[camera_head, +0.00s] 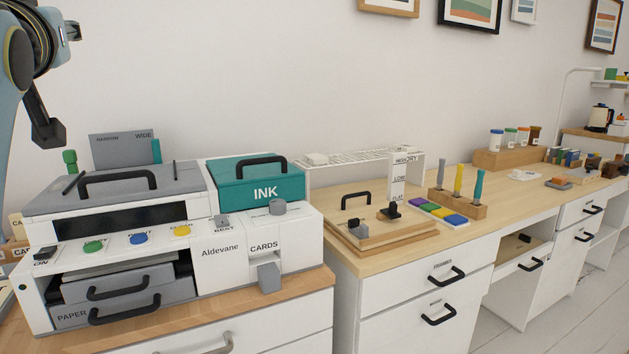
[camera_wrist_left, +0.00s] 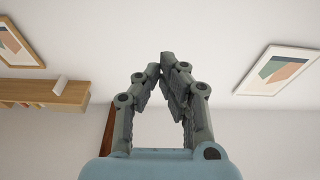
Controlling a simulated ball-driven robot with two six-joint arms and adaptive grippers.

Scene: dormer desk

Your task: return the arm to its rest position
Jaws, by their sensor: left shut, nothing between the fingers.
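My left arm comes in at the upper left of the head view, and its dark gripper (camera_head: 48,132) hangs in the air near the left edge, in front of the white wall. It appears above and to the left of the printer (camera_head: 218,262) and touches nothing that I can see. In the left wrist view the gripper's fingers (camera_wrist_left: 167,62) meet at their tips, with nothing between them. Behind them are the plain wall and ceiling area. My right gripper is in neither view.
The printer has a grey lid (camera_head: 120,187) and a teal INK box (camera_head: 258,182) on top. A wooden desk (camera_head: 410,250) with a wooden press and coloured tools stretches right. In the left wrist view, a wooden shelf (camera_wrist_left: 45,91) and framed pictures (camera_wrist_left: 278,70) are on the walls.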

